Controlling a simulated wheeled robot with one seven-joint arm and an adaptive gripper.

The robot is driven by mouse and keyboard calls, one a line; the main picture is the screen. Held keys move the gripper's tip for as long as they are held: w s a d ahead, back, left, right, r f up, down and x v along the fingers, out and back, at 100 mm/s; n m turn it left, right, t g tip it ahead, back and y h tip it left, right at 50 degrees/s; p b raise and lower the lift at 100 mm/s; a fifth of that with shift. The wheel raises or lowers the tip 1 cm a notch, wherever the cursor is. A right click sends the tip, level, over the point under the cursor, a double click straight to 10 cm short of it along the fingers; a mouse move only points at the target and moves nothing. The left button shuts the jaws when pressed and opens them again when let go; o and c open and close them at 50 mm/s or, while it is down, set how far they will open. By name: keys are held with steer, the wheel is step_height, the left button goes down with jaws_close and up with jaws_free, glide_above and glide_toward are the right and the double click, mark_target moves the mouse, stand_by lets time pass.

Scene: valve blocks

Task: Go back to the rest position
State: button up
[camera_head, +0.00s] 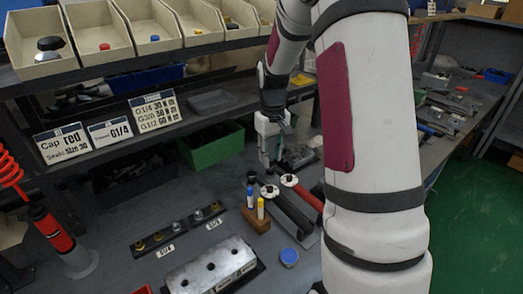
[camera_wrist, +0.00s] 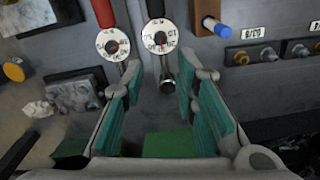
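My gripper (camera_head: 268,152) hangs over the back of the workbench, in front of the green bin. In the wrist view my gripper (camera_wrist: 163,85) is open, its teal-padded fingers spread apart. A tool's dark round end (camera_wrist: 167,86) shows between the fingertips in that view; I see no grip on it. Two tools with white dials lie beyond, one with a red handle (camera_head: 303,194) and one with a dark handle (camera_head: 292,215). Their dials show in the wrist view, the red one's (camera_wrist: 113,44) and the dark one's (camera_wrist: 159,36). The silver valve block (camera_head: 212,268) lies at the front.
A wooden holder (camera_head: 256,219) with blue and yellow pieces stands beside the tools. Fittings (camera_head: 178,228) sit in a rack to the left. The green bin (camera_head: 213,148) stands behind. A shelf with signs (camera_head: 155,112) and part bins (camera_head: 98,38) overhangs the bench back.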

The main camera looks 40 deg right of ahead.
steer(key=s+a+r+n+t, duration=0.1)
steer(key=s+a+r+t, duration=0.2)
steer(key=s+a+r, duration=1.25)
steer(key=s+a+r+t, duration=0.1)
steer(key=s+a+r, duration=0.1)
steer(key=s+a, duration=0.2)
steer(key=s, duration=0.3)
steer(key=shift+s+r+n+t, duration=0.2)
steer(key=shift+n+t, duration=0.1)
steer(key=shift+t, duration=0.1)
